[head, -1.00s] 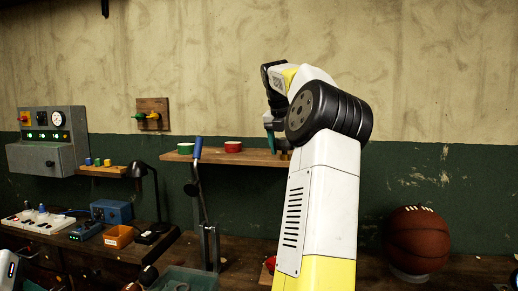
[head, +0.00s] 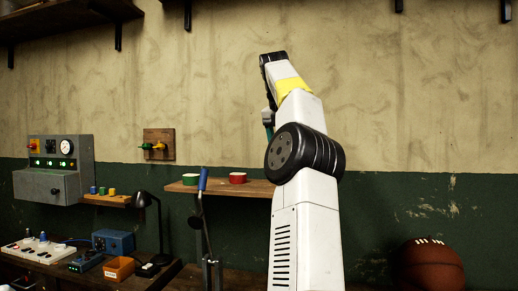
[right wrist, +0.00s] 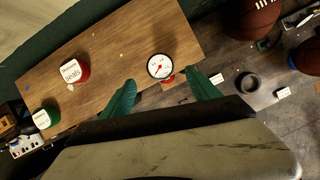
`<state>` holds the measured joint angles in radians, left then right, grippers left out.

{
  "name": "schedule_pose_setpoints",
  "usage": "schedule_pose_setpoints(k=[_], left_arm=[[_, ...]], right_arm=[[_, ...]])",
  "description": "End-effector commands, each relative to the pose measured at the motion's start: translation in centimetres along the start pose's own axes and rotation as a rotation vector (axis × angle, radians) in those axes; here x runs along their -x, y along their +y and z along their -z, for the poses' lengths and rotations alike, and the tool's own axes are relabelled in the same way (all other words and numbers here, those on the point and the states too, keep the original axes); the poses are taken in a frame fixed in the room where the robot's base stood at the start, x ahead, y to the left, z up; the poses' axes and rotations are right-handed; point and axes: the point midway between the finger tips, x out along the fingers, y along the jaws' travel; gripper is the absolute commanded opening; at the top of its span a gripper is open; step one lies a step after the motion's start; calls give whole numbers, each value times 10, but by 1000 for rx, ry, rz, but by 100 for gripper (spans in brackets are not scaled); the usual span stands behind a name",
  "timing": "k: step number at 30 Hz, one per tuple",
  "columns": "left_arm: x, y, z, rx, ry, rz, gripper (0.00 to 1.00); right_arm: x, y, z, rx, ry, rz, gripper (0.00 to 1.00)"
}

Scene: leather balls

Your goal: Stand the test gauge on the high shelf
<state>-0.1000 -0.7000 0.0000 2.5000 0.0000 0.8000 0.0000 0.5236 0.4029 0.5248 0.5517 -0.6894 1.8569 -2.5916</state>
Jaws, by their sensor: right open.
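The test gauge (right wrist: 160,66), a round white dial with a dark rim and a red needle, is on the wooden wall shelf (right wrist: 115,55) in the right wrist view, close to its front edge. A bit of red shows just below it. My right gripper (right wrist: 161,80) is open, its green fingers spread to either side of the gauge and apart from it. In the head view my right gripper (head: 268,130) is above the wooden shelf (head: 215,188), partly hidden by my arm; the gauge is hidden there. My left gripper is out of view.
A red tin (right wrist: 74,71) and a green tin (right wrist: 45,117) stand on the wooden shelf, left of the gauge. A dark shelf (head: 70,18) hangs at the upper left. A blue-handled lever (head: 203,180) rises before the shelf.

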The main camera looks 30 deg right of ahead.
Motion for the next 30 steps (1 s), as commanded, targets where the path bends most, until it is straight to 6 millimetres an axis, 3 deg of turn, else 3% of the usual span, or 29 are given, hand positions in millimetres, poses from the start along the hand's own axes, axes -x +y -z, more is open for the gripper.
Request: schedule_pose_setpoints(k=[8, 13, 18, 21, 26, 30], left_arm=[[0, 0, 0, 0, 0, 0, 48], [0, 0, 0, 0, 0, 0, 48], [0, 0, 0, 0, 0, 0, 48], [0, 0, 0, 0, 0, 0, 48], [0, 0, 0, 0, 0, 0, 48], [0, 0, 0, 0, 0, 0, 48]], right_arm=[[6, 4, 4, -13, -6, -2, 71], [27, 34, 33, -128, -45, -37, 71], [43, 66, 93, -371, -60, -115, 71], [44, 74, 132, -542, -36, -165, 71], [34, 74, 199, -845, 50, -235, 71], [14, 62, 260, -1140, 170, -270, 71]])
